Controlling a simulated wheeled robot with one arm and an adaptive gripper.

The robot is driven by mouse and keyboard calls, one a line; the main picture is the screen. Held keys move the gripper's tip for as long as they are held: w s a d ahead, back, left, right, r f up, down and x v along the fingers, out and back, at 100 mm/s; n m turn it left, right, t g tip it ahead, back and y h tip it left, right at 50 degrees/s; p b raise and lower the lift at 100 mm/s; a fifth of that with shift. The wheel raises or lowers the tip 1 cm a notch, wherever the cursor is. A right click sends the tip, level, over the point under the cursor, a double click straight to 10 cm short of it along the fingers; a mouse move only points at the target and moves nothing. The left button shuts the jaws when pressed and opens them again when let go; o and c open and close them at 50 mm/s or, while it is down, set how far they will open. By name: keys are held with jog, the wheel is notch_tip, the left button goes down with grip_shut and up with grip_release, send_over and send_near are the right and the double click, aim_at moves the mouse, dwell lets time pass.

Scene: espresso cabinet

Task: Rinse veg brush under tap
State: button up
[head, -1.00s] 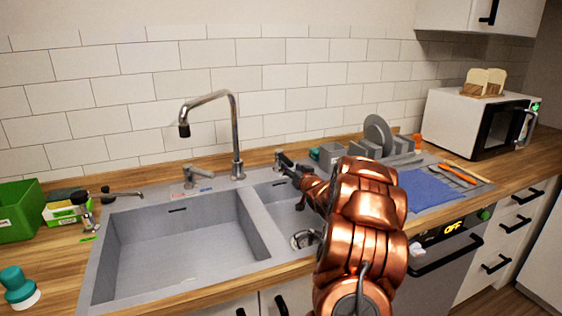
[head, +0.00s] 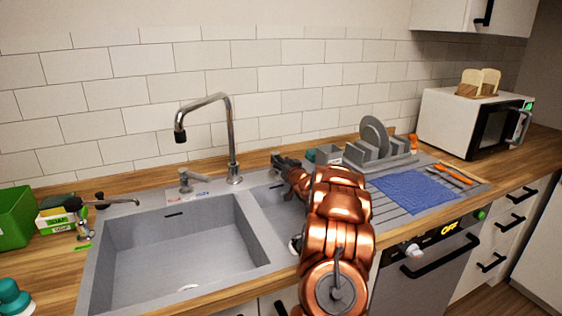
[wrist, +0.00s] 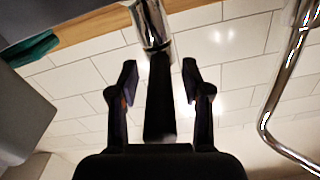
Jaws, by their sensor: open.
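A teal-and-white object (head: 12,299), possibly the veg brush, stands at the lower left counter edge, partly cut off. No water stream shows. My gripper (head: 281,160) is over the back of the small right basin. In the wrist view my gripper (wrist: 158,78) is open, with fingers apart. A dark bar (wrist: 159,105) joined to a chrome fitting (wrist: 149,22) appears between the fingers; I cannot tell whether they touch it.
The large basin (head: 102,255) looks empty. A soap box (head: 55,218), a dispenser (head: 80,212) and a green container (head: 14,217) stand left. A dish rack (head: 380,158), a blue cloth (head: 412,193) and a microwave (head: 455,123) are right. The tap pipe (wrist: 268,115) is near my wrist.

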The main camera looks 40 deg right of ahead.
jog(key=shift+w+d, duration=0.2)
jog(key=shift+w, duration=0.15)
grip_shut()
dwell(0.3)
